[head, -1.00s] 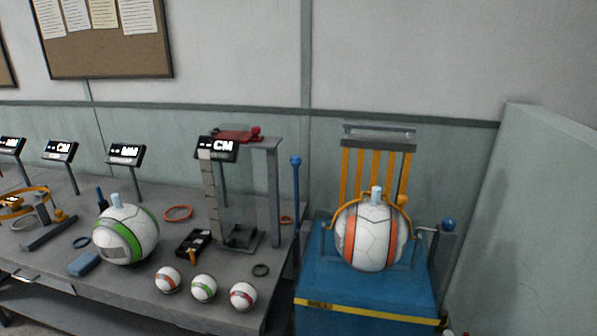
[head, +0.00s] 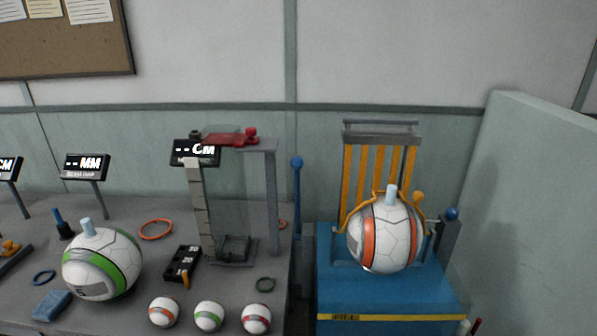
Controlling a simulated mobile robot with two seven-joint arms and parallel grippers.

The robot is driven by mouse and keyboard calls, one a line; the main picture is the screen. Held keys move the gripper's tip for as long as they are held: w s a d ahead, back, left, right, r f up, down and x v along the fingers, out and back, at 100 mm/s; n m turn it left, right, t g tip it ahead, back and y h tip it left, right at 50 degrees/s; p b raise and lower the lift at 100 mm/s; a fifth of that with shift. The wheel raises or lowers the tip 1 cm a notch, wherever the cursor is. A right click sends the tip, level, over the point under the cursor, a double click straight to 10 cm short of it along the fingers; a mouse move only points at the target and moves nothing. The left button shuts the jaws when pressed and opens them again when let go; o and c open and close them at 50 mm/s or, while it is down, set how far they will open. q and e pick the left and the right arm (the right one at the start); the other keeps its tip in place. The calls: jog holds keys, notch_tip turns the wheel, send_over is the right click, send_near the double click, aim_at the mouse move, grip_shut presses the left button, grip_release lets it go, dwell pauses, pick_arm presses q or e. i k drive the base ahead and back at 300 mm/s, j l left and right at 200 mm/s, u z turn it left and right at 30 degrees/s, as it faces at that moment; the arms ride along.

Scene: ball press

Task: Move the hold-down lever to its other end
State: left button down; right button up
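The press stands at the right, with a blue base (head: 385,285) and upright yellow-orange bars (head: 362,170) at its back. A white ball with orange panels (head: 400,236) sits on the base, a pale peg (head: 391,194) on its top. A thin orange hoop curves over the ball and has an orange knob (head: 418,198) at its right. A blue knob (head: 452,214) tops a grey post right of the ball. A tall blue rod with a round knob (head: 297,163) stands left of the press. Which of these is the hold-down lever I cannot tell. Neither gripper shows.
The grey bench (head: 130,305) at left holds a measuring stand with a red top piece (head: 231,139), a green-banded ball (head: 102,264), several small balls, rings and displays. A pale green partition (head: 535,190) closes off the right. A narrow gap separates bench and press.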

aim_at(297, 162)
jog(key=i+j+z, duration=0.1)
jog(key=j+z, duration=0.2)
jog(key=j, duration=0.45)
jog(key=j+z, duration=0.35)
jog(key=j, duration=0.35)
jog(key=i+j, duration=0.05)
